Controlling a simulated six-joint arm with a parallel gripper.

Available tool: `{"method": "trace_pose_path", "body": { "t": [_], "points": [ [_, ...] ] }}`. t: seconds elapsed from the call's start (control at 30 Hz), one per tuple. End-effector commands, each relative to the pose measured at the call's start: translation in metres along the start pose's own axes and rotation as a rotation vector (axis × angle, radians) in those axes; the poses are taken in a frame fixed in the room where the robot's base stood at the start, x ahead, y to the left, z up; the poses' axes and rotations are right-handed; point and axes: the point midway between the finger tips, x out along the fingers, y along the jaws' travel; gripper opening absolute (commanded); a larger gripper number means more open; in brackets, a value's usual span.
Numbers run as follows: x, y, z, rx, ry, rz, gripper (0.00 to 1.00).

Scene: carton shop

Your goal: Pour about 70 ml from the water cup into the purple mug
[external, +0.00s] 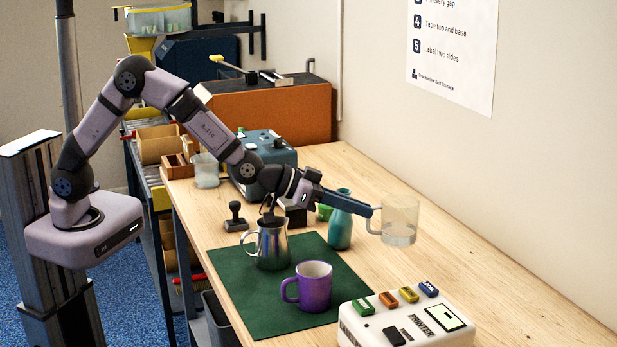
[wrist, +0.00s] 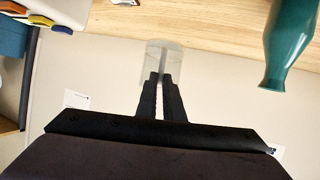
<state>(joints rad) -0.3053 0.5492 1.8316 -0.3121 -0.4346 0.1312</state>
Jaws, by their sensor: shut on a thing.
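The water cup (external: 401,217) is a clear cup with a handle, held in the air above the right side of the table. It looks upright in the external view, with a little liquid low in it. My gripper (external: 374,221) is shut on its handle. In the wrist view my fingers (wrist: 161,84) close in front of the clear cup (wrist: 160,50). The purple mug (external: 314,287) stands upright on the green mat (external: 238,290), handle to the left, below and left of the cup. The inside bottom of the mug is hidden.
A steel pitcher (external: 273,246) stands on the mat behind the mug. Bare table lies at right.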

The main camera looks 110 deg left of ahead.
Motion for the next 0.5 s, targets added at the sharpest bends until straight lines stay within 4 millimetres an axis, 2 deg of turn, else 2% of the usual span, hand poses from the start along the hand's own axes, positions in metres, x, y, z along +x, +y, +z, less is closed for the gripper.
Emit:
{"method": "trace_pose_path", "body": {
  "t": [0.27, 0.5],
  "points": [
    [-0.014, -0.007, 0.015, 0.008, -0.005, -0.019, 0.0],
    [-0.051, -0.021, 0.047, 0.029, -0.009, -0.045, 0.0]
  ]
}}
